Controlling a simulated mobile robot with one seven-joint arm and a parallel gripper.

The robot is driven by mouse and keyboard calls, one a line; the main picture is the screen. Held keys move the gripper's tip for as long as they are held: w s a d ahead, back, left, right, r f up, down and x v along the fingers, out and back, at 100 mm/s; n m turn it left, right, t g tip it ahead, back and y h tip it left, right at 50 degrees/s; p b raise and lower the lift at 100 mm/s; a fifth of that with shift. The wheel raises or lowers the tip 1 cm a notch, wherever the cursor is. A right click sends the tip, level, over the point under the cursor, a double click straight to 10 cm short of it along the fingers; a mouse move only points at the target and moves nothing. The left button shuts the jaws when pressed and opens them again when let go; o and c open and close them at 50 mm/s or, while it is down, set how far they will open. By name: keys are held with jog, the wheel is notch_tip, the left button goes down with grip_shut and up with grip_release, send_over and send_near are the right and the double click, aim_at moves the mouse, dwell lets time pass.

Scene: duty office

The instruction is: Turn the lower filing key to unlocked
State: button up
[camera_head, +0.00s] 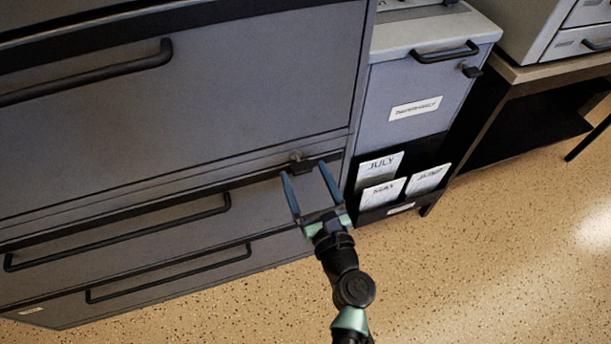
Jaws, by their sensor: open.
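The lower filing key (299,162) is a small dark key in the front of the large grey filing cabinet (180,125), near its right edge and just above the lower drawers. My gripper (305,172) is open, with its two blue fingers pointing up at the cabinet front. The key shows between the fingertips, close to them. I cannot tell whether the fingers touch it. The exact angle of the key is too small to read.
Black bar handles (120,235) stick out from the drawers to the left. A narrower grey cabinet (420,85) on the right has its own handle, another small key (471,70) and a black rack (385,205) with cards. Speckled floor (500,260) is clear at lower right.

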jog(key=shift+w+a, duration=0.1)
jog(key=shift+w, duration=0.15)
grip_shut()
dwell(0.3)
